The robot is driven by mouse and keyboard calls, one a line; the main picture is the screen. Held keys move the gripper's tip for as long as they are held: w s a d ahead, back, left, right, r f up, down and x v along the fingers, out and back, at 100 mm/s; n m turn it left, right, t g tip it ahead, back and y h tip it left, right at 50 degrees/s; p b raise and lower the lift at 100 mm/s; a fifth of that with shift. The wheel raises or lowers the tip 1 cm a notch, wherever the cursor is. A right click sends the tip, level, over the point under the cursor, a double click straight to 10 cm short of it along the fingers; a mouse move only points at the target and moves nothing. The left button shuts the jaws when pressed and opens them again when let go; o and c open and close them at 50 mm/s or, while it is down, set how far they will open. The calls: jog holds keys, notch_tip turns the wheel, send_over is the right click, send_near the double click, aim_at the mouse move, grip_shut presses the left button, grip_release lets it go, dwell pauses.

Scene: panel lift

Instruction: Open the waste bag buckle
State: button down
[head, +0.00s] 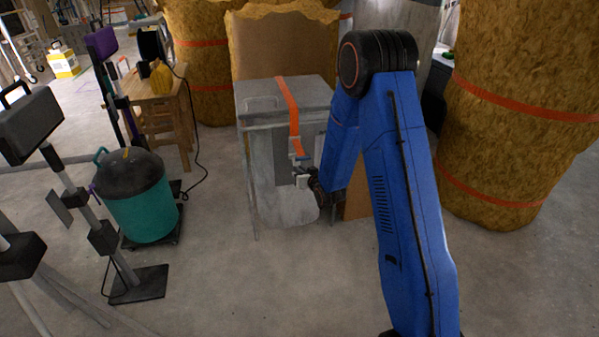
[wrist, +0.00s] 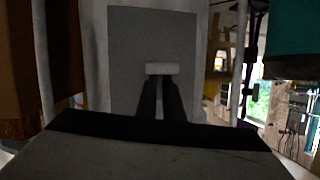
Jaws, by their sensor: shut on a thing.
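The waste bag (head: 283,195) hangs pale grey in a thin metal frame under a grey lid (head: 265,92) in the head view. An orange strap (head: 291,108) runs over the lid and down the front to the buckle (head: 298,156), which looks grey and small. My gripper (head: 302,180) is at the bag's front, just below the strap end. In the wrist view, my gripper's two dark fingers (wrist: 160,92) are close together, shut on a pale bar-like part of the buckle (wrist: 162,68) in front of a grey panel. The buckle's latch detail is too small to tell.
A teal vacuum drum (head: 143,205) and black lamp stands (head: 101,237) stand to the left. A wooden stool (head: 160,112) is behind them. Strapped insulation rolls (head: 515,125) stand close on the right. The concrete floor (head: 235,285) in front is clear.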

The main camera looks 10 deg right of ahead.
jog(key=shift+s+d+f+g, duration=0.25)
jog(key=shift+s+g, duration=0.2)
jog(key=shift+g, duration=0.15)
jog(key=c, duration=1.2)
grip_release()
jog(key=shift+d, duration=0.15)
jog(key=shift+o, duration=0.2)
jog(key=shift+r, duration=0.2)
jog(key=shift+a+r, duration=0.1)
jog(key=shift+a, duration=0.1)
